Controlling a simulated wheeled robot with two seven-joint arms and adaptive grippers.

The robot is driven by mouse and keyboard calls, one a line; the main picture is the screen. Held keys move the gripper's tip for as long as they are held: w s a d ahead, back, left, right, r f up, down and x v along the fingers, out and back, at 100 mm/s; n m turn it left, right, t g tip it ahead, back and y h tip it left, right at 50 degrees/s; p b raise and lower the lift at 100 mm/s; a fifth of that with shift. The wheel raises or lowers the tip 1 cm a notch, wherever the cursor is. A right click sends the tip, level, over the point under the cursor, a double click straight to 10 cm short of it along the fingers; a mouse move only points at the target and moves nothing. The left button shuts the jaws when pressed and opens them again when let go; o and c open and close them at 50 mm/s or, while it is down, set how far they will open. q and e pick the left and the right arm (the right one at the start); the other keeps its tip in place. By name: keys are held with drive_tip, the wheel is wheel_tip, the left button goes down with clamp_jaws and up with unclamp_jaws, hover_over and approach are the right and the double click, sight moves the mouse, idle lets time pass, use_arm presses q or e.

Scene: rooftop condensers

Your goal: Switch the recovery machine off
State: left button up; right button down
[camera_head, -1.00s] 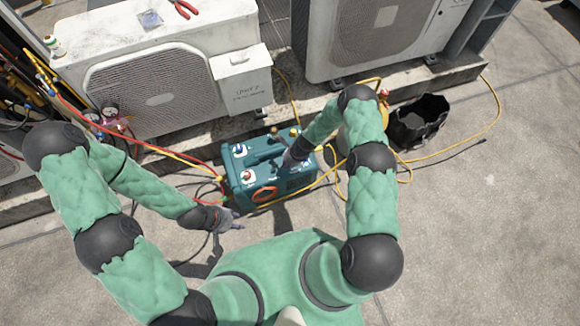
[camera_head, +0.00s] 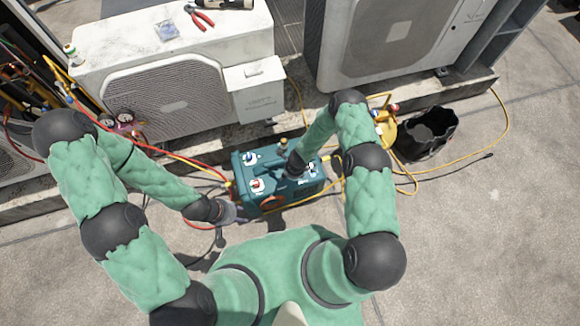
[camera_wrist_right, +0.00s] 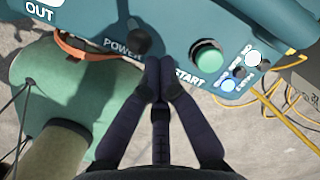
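The recovery machine (camera_head: 262,160) is a teal box standing on the ground in the middle of the head view. In the right wrist view its panel (camera_wrist_right: 185,20) shows a dark power switch (camera_wrist_right: 148,38) beside the word POWER, and a green START button (camera_wrist_right: 206,58). My right gripper (camera_wrist_right: 160,66) has its fingertips together just below the power switch, close to the panel; I cannot tell whether they touch it. It holds nothing visible. My left gripper (camera_head: 236,213) is low at the machine's left front corner, and its fingers are too small to read.
White condenser units (camera_head: 170,75) stand behind on a concrete kerb. Red and yellow hoses run from the gauges (camera_head: 125,118) to the machine. A yellow cylinder (camera_head: 385,130) and a black bucket (camera_head: 425,135) stand to the right. Open ground lies at the right front.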

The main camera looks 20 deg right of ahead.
drive_tip(key=shift+s+a+r, duration=0.1)
drive_tip(key=shift+s+a, duration=0.05)
drive_tip(key=shift+s, duration=0.05)
drive_tip(key=shift+w+a+r, duration=0.1)
drive_tip(key=shift+a, duration=0.05)
drive_tip(key=shift+a+r+h, duration=0.3)
drive_tip(key=shift+a+h, duration=0.4)
drive_tip(key=shift+h, duration=0.1)
drive_tip(key=shift+a+r, duration=0.2)
drive_tip(key=shift+a, duration=0.95)
drive_tip(key=shift+d, duration=0.1)
drive_tip(key=shift+r, duration=0.15)
drive_tip(key=shift+r+p, duration=0.45)
drive_tip(key=shift+r, duration=0.2)
